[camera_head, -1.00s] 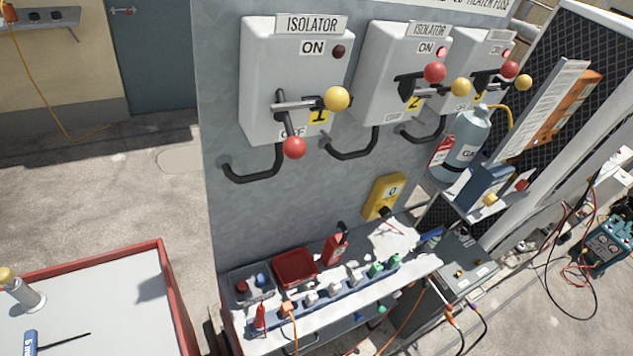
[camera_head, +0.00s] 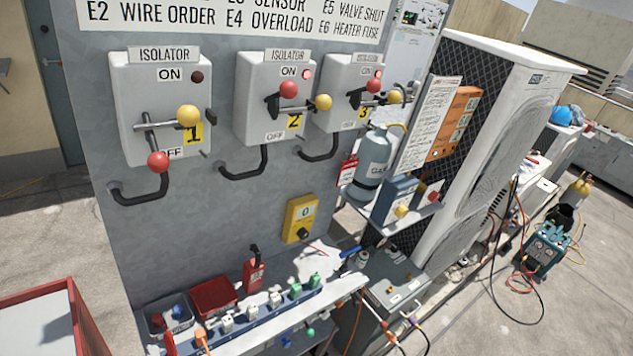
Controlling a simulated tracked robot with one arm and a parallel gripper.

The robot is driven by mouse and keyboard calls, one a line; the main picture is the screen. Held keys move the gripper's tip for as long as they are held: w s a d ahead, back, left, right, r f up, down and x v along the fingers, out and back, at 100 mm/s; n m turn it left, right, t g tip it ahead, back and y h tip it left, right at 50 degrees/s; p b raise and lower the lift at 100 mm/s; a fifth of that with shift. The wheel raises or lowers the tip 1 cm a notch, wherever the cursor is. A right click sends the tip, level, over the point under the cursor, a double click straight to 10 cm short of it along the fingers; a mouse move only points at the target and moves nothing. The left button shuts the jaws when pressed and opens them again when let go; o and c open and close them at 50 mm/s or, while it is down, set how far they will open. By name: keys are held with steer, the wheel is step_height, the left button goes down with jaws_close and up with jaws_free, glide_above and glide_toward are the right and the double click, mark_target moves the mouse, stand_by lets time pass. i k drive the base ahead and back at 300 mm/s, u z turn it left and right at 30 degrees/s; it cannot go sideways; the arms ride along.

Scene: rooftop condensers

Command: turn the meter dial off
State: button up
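The yellow meter (camera_head: 300,219) is fixed low on the grey panel, just above the back of the bench shelf. Its small upper window reads 0. A dark round dial (camera_head: 303,234) sits on its lower half; its pointer setting is too small to tell. My gripper does not show in the view.
Isolators 1 (camera_head: 150,95), 2 (camera_head: 258,90) and 3 (camera_head: 340,88) hang above the meter, with levers sticking out. A gas cylinder (camera_head: 371,165) and a blue box (camera_head: 395,200) stand right of it.

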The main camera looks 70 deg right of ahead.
mark_target(303, 233)
steer(key=z, duration=2.8)
steer(key=k, duration=0.85)
steer(key=u, duration=1)
steer(key=i, duration=1)
